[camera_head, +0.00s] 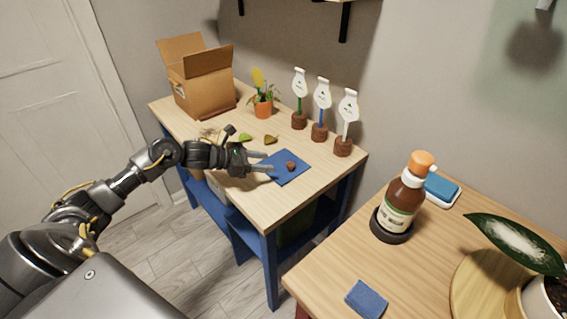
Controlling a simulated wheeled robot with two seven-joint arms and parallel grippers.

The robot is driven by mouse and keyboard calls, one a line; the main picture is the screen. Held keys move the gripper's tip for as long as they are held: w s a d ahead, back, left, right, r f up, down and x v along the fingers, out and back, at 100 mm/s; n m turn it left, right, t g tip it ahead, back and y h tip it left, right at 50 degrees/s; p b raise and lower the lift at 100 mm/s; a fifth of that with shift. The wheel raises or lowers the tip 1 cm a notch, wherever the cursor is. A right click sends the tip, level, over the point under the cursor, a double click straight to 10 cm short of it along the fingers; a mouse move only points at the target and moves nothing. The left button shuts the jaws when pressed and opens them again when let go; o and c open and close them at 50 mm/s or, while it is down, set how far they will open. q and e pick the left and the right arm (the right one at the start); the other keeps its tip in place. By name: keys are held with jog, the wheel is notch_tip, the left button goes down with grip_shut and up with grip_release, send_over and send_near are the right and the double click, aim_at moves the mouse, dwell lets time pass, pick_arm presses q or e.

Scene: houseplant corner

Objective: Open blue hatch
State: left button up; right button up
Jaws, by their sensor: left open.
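A flat blue square panel (281,178) lies in the wooden top of the left table, with a small brown knob-like piece (291,166) on it. It looks like the blue hatch, and it lies flat; I cannot tell whether it is hinged. My left gripper (268,161) reaches in from the left with its fingers apart. The fingertips are at the panel's left edge, short of the brown piece, with nothing between them. Contact with the panel cannot be told. My right gripper is out of view.
An open cardboard box (204,88), a potted plant (263,106) and several bottle-shaped tags on brown bases (320,132) stand along the back. Leaves (270,139) lie near my gripper. The right table holds a brown bottle (403,200), a blue sponge (366,299) and a plant (545,300).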

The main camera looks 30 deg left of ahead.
aim_at(288, 164)
pick_arm(q)
jog(key=p+x, duration=0.1)
jog(key=x, duration=0.6)
jog(key=shift+w+d+f, duration=0.15)
jog(key=shift+f, duration=0.05)
jog(key=shift+c, duration=0.4)
grip_shut()
